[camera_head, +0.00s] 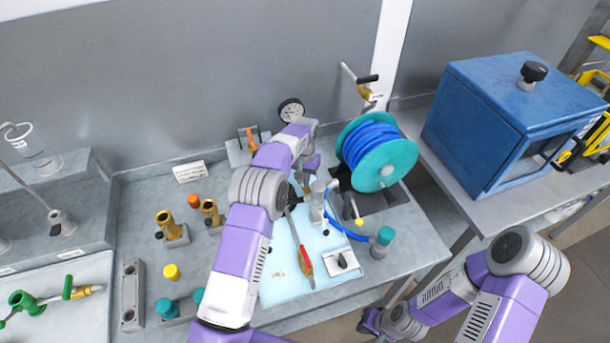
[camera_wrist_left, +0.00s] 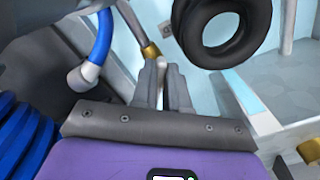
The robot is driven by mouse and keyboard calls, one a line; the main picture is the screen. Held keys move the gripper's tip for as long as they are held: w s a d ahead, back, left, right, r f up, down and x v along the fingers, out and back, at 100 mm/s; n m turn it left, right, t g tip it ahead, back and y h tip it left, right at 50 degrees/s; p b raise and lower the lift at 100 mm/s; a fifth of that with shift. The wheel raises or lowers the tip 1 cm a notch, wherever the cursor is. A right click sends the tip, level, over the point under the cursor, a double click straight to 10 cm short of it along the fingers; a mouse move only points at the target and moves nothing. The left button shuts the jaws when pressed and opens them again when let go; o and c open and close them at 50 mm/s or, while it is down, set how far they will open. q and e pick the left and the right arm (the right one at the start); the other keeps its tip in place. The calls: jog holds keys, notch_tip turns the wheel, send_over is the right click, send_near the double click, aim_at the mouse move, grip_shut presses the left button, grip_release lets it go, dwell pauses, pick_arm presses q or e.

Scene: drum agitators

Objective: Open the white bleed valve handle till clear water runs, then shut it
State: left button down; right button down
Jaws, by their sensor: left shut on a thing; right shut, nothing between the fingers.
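The white bleed valve handle (camera_wrist_left: 160,67) shows as a small pale piece between my left fingertips in the left wrist view, beside a brass fitting (camera_wrist_left: 151,50). My left gripper (camera_wrist_left: 163,84) is shut on this handle. In the head view the left arm reaches over the bench, and its wrist hides the valve and most of the fingers. A clear cylinder (camera_head: 317,207) stands just below the left gripper. I cannot tell whether water runs or how clear it is. My right gripper (camera_head: 368,324) is shut and empty, low beyond the bench's front edge.
A teal reel with blue hose (camera_head: 388,165) stands right of the left gripper. A round gauge (camera_head: 291,110) is behind the arm. A blue cabinet (camera_head: 490,125) stands on the right table. Brass fittings (camera_head: 167,224) are at left.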

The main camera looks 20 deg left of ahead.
pick_arm(q)
jog(key=m, duration=0.2)
jog(key=a+m+p, duration=0.1)
jog(key=m, duration=0.2)
jog(key=shift+w+r+m, duration=0.1)
jog(key=shift+w+m, duration=0.1)
jog(key=shift+m, duration=0.1)
jog(key=m, duration=0.4)
jog(key=shift+w+a+m+p, duration=0.2)
jog(key=shift+w+m+p, duration=0.05)
jog(key=shift+m+p, duration=0.1)
jog(key=c, duration=1.1)
grip_release()
jog(key=shift+c, duration=0.2)
notch_tip(320, 180, up, 8)
jog(key=shift+f, duration=0.25)
jog(key=shift+p, duration=0.3)
